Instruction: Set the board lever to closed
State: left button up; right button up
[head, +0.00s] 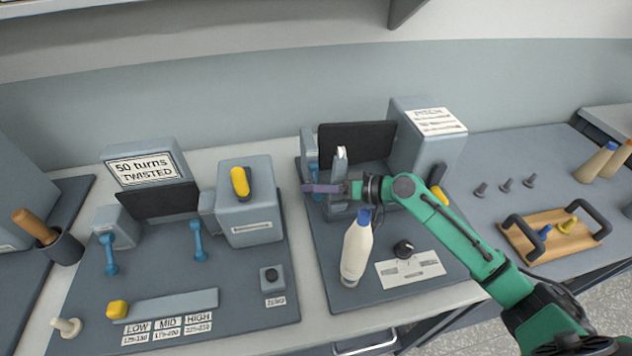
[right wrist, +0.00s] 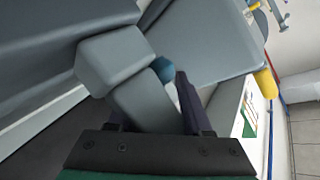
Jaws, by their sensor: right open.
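My right gripper (head: 322,188) reaches in from the right over the right-hand station, in front of its dark board (head: 357,140). In the right wrist view the right gripper (right wrist: 150,108) is open, and a grey bar (right wrist: 145,102) runs from a grey block (right wrist: 112,60) into the space between the dark fingers. The bar looks like a lever, but I cannot tell whether the fingers touch it. In the head view a grey upright piece with a pale tip (head: 341,158) stands right by the gripper. Any lever marking for closed is hidden or unreadable. My left gripper is out of view.
A white bottle with a blue cap (head: 356,250) stands just below the gripper, close to my arm. The left station has a yellow lever (head: 240,182). A wooden tray (head: 540,246) is at the right.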

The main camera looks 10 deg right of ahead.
jog(key=shift+a+f, duration=0.1)
grip_shut()
jog(key=shift+f, duration=0.1)
